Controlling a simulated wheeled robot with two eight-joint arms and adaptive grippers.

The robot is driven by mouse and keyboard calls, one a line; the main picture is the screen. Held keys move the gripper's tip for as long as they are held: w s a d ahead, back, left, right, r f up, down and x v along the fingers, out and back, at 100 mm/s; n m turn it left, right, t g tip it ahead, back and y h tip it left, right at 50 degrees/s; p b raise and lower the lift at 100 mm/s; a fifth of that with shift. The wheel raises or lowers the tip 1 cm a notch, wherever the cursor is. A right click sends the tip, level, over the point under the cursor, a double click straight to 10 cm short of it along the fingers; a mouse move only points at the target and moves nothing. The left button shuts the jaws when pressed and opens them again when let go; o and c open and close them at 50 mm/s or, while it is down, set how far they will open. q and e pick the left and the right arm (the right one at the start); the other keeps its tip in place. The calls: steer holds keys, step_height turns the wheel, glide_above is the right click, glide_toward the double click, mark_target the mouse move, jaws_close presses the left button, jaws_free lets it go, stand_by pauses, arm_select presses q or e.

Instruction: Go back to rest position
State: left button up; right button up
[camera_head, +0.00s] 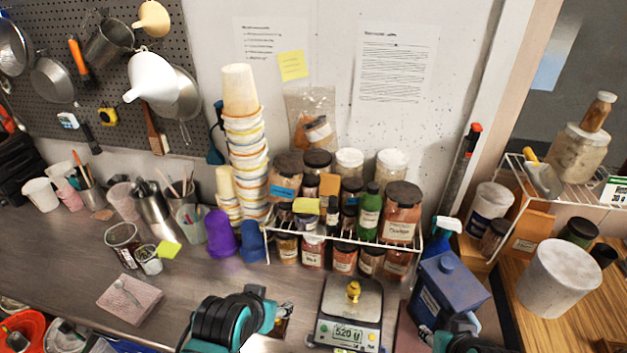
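My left arm (225,318), black and teal, comes in at the bottom, left of the scale. Its gripper end (276,316) is low over the counter; its fingers are too dark and small to read. My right gripper (455,336) shows only as black and teal parts at the bottom edge, in front of the blue container (447,288). Its fingertips cannot be made out. A digital scale (349,312) stands between the two arms with a brass-coloured weight (353,291) on its pan. I see nothing clearly held.
A wire rack (340,238) of labelled jars stands behind the scale. A tall cup stack (243,130) and purple cup (221,233) are to its left. A spray bottle (440,236) stands behind the blue container. A pink cloth (130,298) lies on the left counter.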

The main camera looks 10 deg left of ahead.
arm_select(q)
step_height(320, 180, down, 16)
steer(key=b, duration=1.5)
arm_select(e)
step_height(320, 180, down, 16)
stand_by(0.7)
